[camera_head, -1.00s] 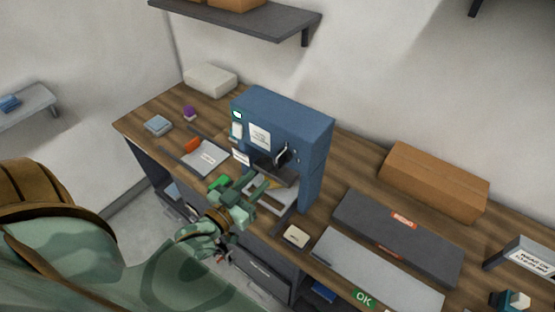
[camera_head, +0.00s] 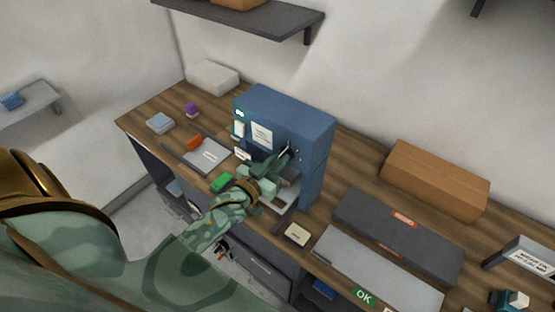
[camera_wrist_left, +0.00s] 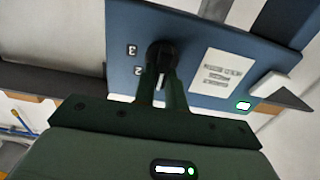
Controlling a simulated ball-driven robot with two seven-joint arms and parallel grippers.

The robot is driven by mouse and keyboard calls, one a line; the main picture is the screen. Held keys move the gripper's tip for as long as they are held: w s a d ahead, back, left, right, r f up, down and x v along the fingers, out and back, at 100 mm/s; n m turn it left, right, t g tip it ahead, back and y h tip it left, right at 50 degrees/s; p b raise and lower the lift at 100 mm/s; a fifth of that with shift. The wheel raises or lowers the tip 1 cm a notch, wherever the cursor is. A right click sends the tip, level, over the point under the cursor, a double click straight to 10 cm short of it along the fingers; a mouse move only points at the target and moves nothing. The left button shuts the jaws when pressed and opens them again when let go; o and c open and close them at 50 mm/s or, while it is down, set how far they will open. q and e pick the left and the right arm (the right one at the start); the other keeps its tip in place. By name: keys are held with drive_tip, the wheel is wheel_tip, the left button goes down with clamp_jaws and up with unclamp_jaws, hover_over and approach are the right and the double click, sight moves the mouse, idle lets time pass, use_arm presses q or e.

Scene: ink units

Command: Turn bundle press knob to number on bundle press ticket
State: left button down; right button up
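The blue bundle press (camera_head: 285,110) stands on the wooden counter, with a black knob (camera_head: 288,148) on its front. In the left wrist view the knob (camera_wrist_left: 160,55) has a pale pointer mark towards the bottom, with the numbers 3 and 2 beside it. A white paper ticket (camera_head: 262,135) is on the press front; it shows upside down in the left wrist view (camera_wrist_left: 215,78), its text unreadable. My left gripper (camera_head: 277,160) is at the knob, its fingers (camera_wrist_left: 162,88) apart, one on each side of the knob's lower part. Whether they touch it is unclear. My right gripper is out of view.
A green object (camera_head: 221,183) and a grey tray (camera_head: 213,168) with an orange item lie left of my arm. A small cream block (camera_head: 297,233), a dark grey panel (camera_head: 390,235) and a cardboard box (camera_head: 435,180) are to the right. A shelf (camera_head: 245,20) hangs above.

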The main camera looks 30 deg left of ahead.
use_arm(q)
drive_tip(key=shift+m, duration=0.3)
drive_tip(key=m, duration=0.8)
drive_tip(key=shift+d+f+p, duration=0.15)
drive_tip(key=shift+d+p, duration=0.2)
drive_tip(key=shift+p, duration=0.05)
drive_tip(key=shift+m, duration=0.3)
drive_tip(key=c, duration=1.4)
unclamp_jaws()
drive_tip(key=shift+c, duration=0.2)
drive_tip(key=shift+s, duration=0.15)
drive_tip(key=s+a+b, duration=0.1)
drive_tip(key=s+b, duration=0.1)
drive_tip(key=s, duration=1.4)
